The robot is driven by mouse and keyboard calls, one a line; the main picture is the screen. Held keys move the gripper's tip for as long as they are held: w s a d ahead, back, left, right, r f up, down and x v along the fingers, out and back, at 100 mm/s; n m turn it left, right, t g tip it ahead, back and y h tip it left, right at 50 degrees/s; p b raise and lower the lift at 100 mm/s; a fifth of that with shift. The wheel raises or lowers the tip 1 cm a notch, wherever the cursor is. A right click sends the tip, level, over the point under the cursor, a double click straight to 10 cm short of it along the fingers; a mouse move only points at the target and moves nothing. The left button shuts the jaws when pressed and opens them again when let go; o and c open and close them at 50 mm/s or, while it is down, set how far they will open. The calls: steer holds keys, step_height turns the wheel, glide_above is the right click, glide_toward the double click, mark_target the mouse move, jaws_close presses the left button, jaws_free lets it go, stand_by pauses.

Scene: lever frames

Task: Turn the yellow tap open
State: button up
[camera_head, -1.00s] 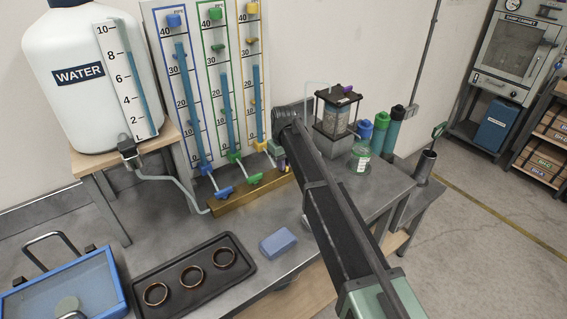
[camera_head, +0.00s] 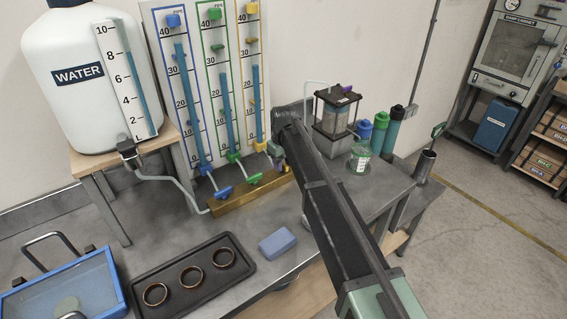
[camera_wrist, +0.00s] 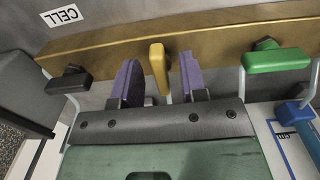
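The yellow tap (camera_wrist: 159,68) shows in the wrist view as an upright yellow handle on the brass manifold bar. My gripper (camera_wrist: 160,80) is open, with one purple finger on each side of the handle and a visible gap on both sides. In the head view my gripper (camera_head: 277,161) is at the right end of the brass bar (camera_head: 232,199), where my arm hides most of it and the yellow tap.
A black lever (camera_wrist: 69,79) is left of the yellow tap in the wrist view. In the head view, graduated tubes rise behind the taps, a clear cell (camera_head: 336,112) stands right of my arm, and a ring tray (camera_head: 195,280) and blue block (camera_head: 278,243) lie in front.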

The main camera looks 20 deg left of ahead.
mark_target(284, 164)
step_height(284, 164, up, 11)
steer(key=p, duration=1)
steer(key=shift+p, duration=0.4)
steer(key=shift+f, duration=0.1)
steer(key=s+d+m, duration=0.3)
steer(key=s+d, duration=0.5)
steer(key=d, duration=0.6)
steer(key=s+d+f+m+b, duration=0.1)
steer(key=s+d+m, duration=0.3)
steer(key=s+d, duration=0.5)
steer(key=s+d+f+m+b, duration=0.1)
steer(key=s+d+m, duration=0.3)
steer(key=d, duration=1.6)
steer(key=s, duration=0.4)
steer(key=shift+s+d, duration=0.25)
steer(key=shift+d, duration=0.05)
